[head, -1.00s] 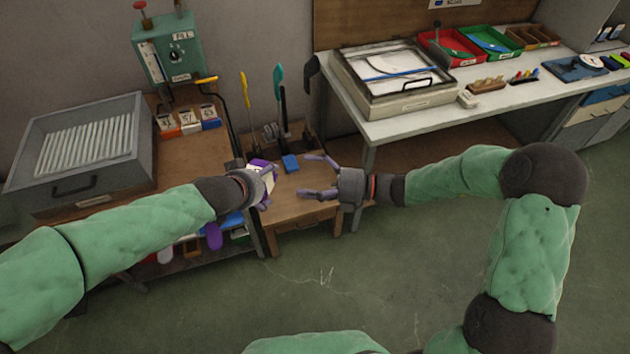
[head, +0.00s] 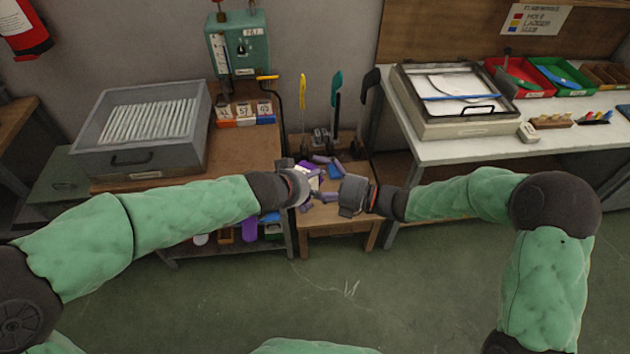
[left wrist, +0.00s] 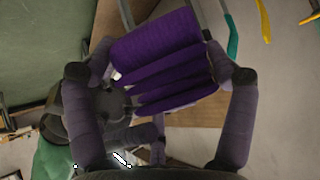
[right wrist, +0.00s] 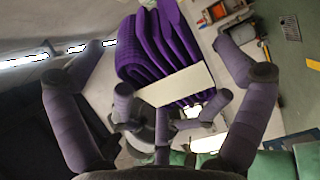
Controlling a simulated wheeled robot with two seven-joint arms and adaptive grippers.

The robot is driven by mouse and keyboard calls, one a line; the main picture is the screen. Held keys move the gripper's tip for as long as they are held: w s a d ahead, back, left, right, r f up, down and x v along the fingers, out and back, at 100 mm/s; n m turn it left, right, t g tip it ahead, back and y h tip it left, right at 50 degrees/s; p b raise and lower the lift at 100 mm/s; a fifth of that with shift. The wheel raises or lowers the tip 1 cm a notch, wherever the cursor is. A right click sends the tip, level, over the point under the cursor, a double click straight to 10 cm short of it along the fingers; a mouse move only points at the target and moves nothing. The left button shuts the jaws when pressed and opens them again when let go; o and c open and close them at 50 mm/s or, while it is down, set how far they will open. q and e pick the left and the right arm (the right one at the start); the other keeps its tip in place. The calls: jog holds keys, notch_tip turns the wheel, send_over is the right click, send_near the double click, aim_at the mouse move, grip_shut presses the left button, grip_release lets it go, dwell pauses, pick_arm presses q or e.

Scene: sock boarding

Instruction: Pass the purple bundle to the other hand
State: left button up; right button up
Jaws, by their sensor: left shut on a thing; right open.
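The purple bundle (left wrist: 165,60) is a folded stack of ribbed purple cloth with a pale band (right wrist: 178,85) around it. My left gripper (head: 312,180) is shut on it, with a finger on each side in the left wrist view (left wrist: 212,62). My right gripper (head: 328,178) is open and faces the left one from the right, its fingers reaching to the bundle. In the right wrist view the bundle lies between my open right fingers (right wrist: 155,65), and the left gripper's fingers show behind it. Whether the right fingers touch it I cannot tell. In the head view the bundle is mostly hidden by the grippers.
A grey tray box (head: 145,150) and numbered boxes (head: 243,112) are on the left bench. A white bench (head: 440,148) with a framed box (head: 455,98) is at right.

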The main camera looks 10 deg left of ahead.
jog(key=c, duration=1.1)
pick_arm(q)
jog(key=o, duration=1)
jog(key=shift+o, duration=0.2)
